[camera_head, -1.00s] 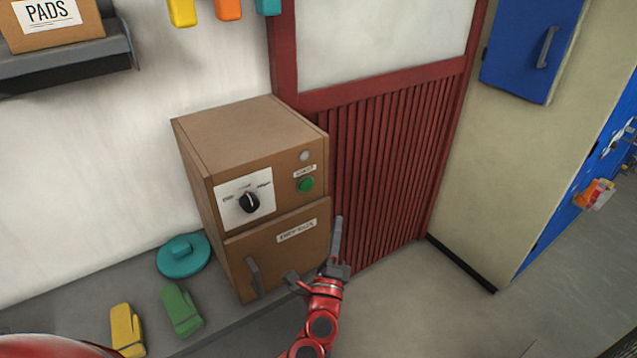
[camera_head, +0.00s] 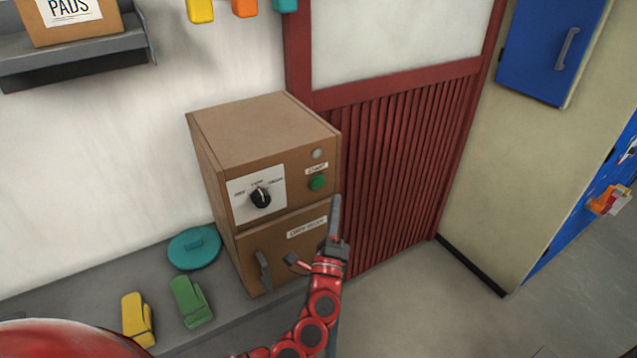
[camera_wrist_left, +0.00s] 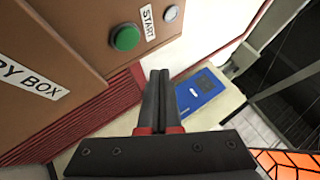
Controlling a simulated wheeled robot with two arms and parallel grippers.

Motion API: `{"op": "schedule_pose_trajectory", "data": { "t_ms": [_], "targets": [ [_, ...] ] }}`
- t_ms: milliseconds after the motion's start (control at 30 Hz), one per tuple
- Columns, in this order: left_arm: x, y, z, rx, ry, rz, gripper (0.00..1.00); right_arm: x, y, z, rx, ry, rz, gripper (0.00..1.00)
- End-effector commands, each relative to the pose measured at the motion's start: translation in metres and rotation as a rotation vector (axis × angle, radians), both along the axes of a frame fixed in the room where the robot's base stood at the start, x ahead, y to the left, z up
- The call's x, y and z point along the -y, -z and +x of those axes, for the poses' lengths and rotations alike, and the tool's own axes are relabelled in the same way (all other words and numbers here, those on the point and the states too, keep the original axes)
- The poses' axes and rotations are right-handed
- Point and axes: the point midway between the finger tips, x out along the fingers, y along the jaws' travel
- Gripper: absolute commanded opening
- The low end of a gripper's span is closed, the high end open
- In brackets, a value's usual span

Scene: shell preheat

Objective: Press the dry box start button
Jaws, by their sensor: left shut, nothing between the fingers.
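The dry box (camera_head: 262,150) is a brown cabinet standing on a grey counter. Its green start button (camera_head: 317,183) is at the right of the upper front panel, above the labelled door and below a round grey lamp (camera_head: 317,154). The button also shows in the left wrist view (camera_wrist_left: 125,38), beside the START label (camera_wrist_left: 147,23). My left gripper (camera_head: 335,200) is shut and empty, its fingers pointing up, just below and right of the button in the head view. A gap shows between fingertips and button in the wrist view. My right gripper is not in view.
A black dial (camera_head: 260,197) is left of the button, and a door handle (camera_head: 263,270) is below it. A teal lid (camera_head: 194,248), yellow mitt (camera_head: 138,320) and green mitt (camera_head: 190,301) lie on the counter. A red slatted panel (camera_head: 395,180) stands right of the box.

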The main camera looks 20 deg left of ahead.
Motion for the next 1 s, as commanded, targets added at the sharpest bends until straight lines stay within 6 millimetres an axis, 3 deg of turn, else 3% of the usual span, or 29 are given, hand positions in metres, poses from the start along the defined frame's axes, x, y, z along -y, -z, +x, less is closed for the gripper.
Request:
{"op": "schedule_pose_trajectory", "data": {
  "t_ms": [200,400,1000],
  "targets": [
    [-0.024,0.004,0.018,-0.001,-0.001,-0.001,0.00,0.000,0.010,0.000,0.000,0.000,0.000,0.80],
    [-0.035,0.002,0.028,0.000,0.002,0.002,0.00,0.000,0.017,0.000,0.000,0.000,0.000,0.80],
    [-0.038,0.001,0.030,-0.003,0.001,0.001,0.00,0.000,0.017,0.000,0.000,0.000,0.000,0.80]
  ]
}}
